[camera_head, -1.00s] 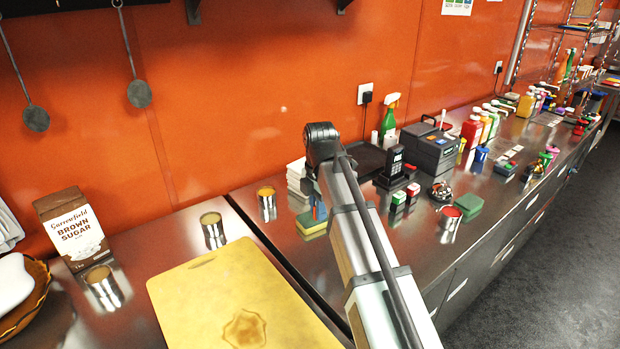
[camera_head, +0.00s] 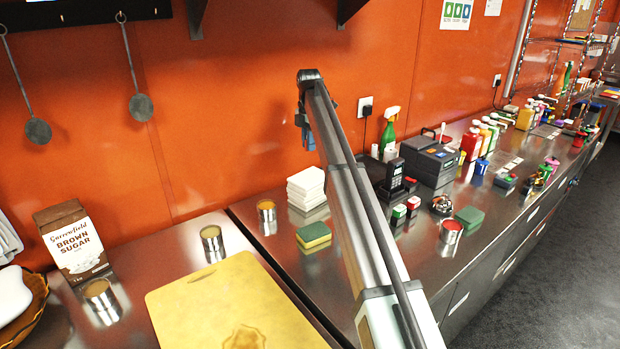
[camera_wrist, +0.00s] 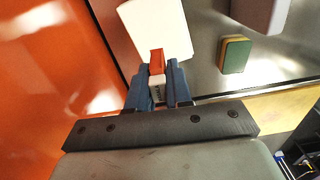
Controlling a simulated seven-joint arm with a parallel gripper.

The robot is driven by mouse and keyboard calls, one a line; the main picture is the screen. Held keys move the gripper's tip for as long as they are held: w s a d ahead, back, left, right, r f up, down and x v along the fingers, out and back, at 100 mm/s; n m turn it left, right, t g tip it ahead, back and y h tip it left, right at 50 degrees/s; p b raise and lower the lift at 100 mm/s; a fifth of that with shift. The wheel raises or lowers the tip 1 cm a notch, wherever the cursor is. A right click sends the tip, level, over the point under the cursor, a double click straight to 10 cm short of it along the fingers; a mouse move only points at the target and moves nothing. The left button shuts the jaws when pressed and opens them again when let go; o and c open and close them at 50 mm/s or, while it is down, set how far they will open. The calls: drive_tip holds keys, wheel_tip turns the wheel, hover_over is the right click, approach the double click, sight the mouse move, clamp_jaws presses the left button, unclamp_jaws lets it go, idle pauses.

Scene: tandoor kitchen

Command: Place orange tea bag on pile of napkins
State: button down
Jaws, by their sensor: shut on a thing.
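The napkin pile (camera_head: 306,187) is a square white stack on the steel counter near the orange wall. My gripper (camera_head: 307,137) has blue fingers and is raised well above the counter, over the area of the pile. In the wrist view my gripper (camera_wrist: 157,76) is shut on a small orange-and-white piece, the orange tea bag (camera_wrist: 157,57). Its orange end sticks out past the fingertips. The napkin pile (camera_wrist: 158,22) shows beyond it, apart and lower. In the head view the tea bag cannot be made out.
A yellow-green sponge (camera_head: 314,235) lies in front of the pile, and a tin (camera_head: 267,212) stands to its left. A black phone (camera_head: 396,178) and small red and green items stand to the right. A yellow cutting board (camera_head: 235,300) lies at front left.

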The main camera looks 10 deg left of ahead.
sight(309, 177)
drive_tip(key=shift+s+f+n, duration=0.1)
drive_tip(key=shift+f+n, duration=0.2)
drive_tip(key=shift+f, duration=4.7)
drive_tip(key=shift+f, duration=0.1)
drive_tip(key=c, duration=1)
unclamp_jaws()
drive_tip(key=shift+c, duration=0.2)
wheel_tip(309, 177, up, 12)
drive_tip(key=shift+r, duration=0.1)
